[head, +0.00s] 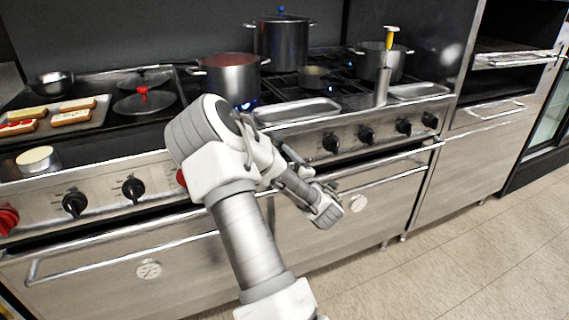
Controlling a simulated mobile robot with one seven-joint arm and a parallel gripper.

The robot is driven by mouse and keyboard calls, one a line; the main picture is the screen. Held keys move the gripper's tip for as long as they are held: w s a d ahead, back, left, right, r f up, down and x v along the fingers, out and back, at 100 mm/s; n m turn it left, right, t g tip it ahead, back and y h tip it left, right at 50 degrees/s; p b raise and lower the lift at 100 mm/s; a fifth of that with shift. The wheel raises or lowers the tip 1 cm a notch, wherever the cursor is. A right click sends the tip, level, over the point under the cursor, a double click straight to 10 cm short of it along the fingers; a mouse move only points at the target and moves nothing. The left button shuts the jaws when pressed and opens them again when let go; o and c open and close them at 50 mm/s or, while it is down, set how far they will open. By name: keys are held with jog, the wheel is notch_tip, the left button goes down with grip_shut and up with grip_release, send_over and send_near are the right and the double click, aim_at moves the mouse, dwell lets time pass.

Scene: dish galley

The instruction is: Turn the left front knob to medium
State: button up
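The right part of the range front has a row of black knobs. The leftmost of these in view is a black knob (331,142), with another black knob (366,135) to its right. Their pointer marks are too small to read. On the left part, two black knobs (133,188) sit between a red knob (7,220) and a second red knob (181,178), partly hidden by my arm. My gripper (296,163) is small and partly hidden behind my wrist, in front of the range and left of the right-hand knobs. I cannot tell whether its fingers are open or touch anything.
Blue flame shows under a pot (232,78) with red contents. A tall stockpot (282,42), a small pan (314,76) and another pot (378,62) stand behind. Steel trays (298,110) line the front edge. Oven handles (380,165) stick out below the knobs. Floor is clear at right.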

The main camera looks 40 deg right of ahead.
dwell(0.5)
jog(key=o, duration=1.4)
jog(key=shift+c, duration=0.2)
jog(key=shift+s, duration=0.2)
